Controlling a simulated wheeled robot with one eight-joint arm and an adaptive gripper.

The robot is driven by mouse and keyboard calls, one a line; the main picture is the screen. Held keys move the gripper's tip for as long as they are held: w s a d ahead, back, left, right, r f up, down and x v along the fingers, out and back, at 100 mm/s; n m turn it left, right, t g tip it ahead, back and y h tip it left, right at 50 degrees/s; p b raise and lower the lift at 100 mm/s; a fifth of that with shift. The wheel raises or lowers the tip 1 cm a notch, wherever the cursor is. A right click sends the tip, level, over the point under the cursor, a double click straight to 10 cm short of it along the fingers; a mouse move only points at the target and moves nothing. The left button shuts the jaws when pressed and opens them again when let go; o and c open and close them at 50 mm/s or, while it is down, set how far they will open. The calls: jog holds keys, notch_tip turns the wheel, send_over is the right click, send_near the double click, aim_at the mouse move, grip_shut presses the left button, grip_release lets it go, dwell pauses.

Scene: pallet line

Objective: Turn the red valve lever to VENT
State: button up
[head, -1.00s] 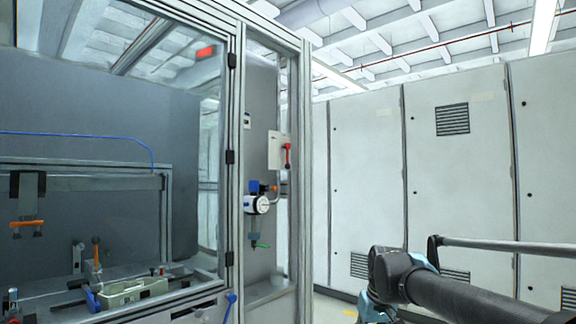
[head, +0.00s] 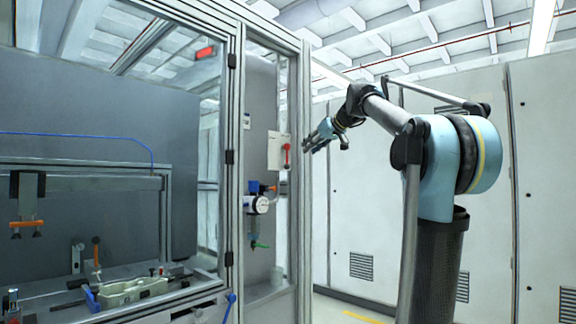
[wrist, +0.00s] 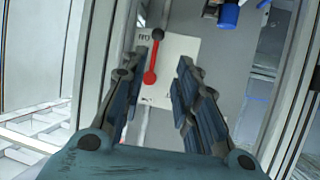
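The red valve lever (head: 287,155) is on a white plate (head: 273,150) on the grey panel in the tall bay. It hangs down, red round end above, dark end below. In the wrist view the lever (wrist: 153,62) appears the other way up, its black knob towards the top. Small lettering on the plate (wrist: 182,47) is too small to read surely. My gripper (head: 310,143) is just right of the plate in the head view. In the wrist view my gripper (wrist: 163,62) is open, fingers spread either side of the lever's line of sight, with no visible contact.
Below the plate sits a blue and white regulator with a gauge (head: 257,204). The bay's aluminium frame post (head: 304,190) stands between the panel and my arm's side. A glazed workstation is at left, with a grey-green tray part (head: 130,292). Grey cabinets (head: 350,230) line the right.

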aim_at(287, 164)
jog(key=x, duration=0.5)
jog(key=r+x, duration=0.1)
jog(key=x, duration=0.5)
jog(key=w+r+x, duration=0.1)
jog(key=x, duration=0.5)
jog(key=shift+w+a, duration=0.1)
jog(key=shift+a, duration=0.2)
jog(key=shift+f, duration=0.1)
grip_shut()
